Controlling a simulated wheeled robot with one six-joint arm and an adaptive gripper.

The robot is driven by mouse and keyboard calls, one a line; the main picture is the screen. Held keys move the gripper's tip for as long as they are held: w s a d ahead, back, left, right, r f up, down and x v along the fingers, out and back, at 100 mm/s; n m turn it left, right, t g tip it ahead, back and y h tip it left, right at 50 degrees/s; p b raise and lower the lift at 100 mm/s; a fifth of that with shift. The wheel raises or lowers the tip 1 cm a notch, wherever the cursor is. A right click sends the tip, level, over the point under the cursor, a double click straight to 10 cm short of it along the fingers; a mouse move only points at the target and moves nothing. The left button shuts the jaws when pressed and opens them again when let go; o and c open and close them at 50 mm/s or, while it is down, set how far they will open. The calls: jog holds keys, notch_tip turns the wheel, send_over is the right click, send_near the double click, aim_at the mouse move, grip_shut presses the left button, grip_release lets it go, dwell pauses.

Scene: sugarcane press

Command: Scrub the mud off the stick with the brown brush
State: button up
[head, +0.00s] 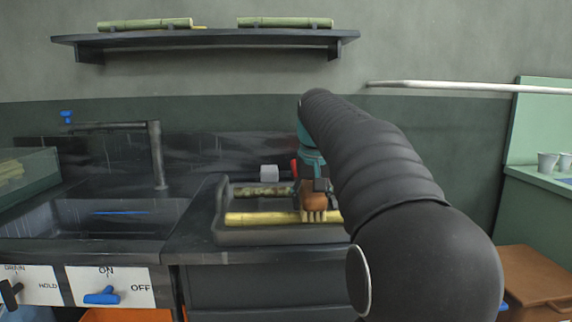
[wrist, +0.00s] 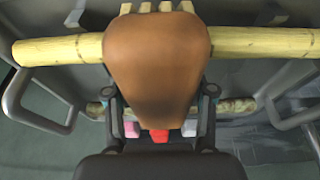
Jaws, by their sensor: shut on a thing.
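My gripper (head: 312,187) is shut on the brown brush (head: 315,201), above the dark tray (head: 222,233). The brush's pale bristles point down at the yellow stick (head: 265,217) and appear to touch it near its right end. The yellow stick lies along the front of the tray and looks clean where it shows. A stick with dark, mud-like patches (head: 262,191) lies behind it. In the wrist view the brush (wrist: 157,60) hides the middle of the yellow stick (wrist: 262,45); part of the patchy stick (wrist: 238,108) shows lower down.
A pale block (head: 269,173) and a red item (head: 294,168) stand behind the tray. A sink (head: 95,222) with a tap (head: 157,158) is at left. A wall shelf (head: 210,37) holds green cane pieces. A green counter with cups (head: 547,162) is at right.

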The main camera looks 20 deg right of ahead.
jog(key=shift+s+d+p, duration=0.25)
jog(key=shift+d, duration=0.5)
jog(key=shift+s+d+p, duration=0.2)
jog(key=shift+d, duration=0.55)
jog(key=shift+a, duration=0.1)
jog(key=shift+w+a+p, duration=0.15)
jog(key=shift+w+a, duration=0.3)
jog(key=shift+a, duration=1.05)
jog(key=shift+w+a+p, duration=0.1)
jog(key=shift+w+a, duration=0.35)
jog(key=shift+a, duration=1.05)
jog(key=shift+w+a+p, duration=0.15)
jog(key=shift+w+a, duration=0.3)
jog(key=shift+a, duration=1.05)
jog(key=shift+w+a+r, duration=0.1)
jog(key=shift+a+r, duration=0.05)
jog(key=shift+a, duration=0.1)
notch_tip(320, 180, up, 8)
jog(key=shift+d, duration=0.1)
